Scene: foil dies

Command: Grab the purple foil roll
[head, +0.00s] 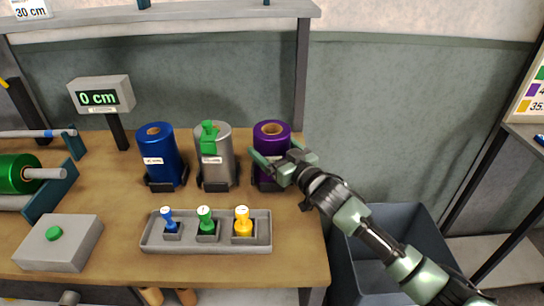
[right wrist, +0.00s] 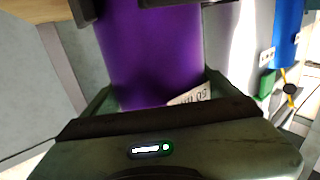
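The purple foil roll (head: 272,138) stands upright in a dark holder at the right end of the row on the workbench. My right gripper (head: 276,162) reaches it from the right, low on the roll, with one finger across its front. In the right wrist view the purple roll (right wrist: 150,55) fills the space between the two fingers (right wrist: 160,85). The fingertips lie at or very near its sides; whether they press on it I cannot tell. A white label shows by the right finger. My left gripper is not in view.
A silver roll (head: 216,170) with a green piece on top and a blue roll (head: 158,155) stand to the left. A grey tray (head: 190,244) of coloured stamps is in front. A grey bin (head: 395,225) stands right of the bench (head: 110,190). A shelf (head: 170,12) runs above.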

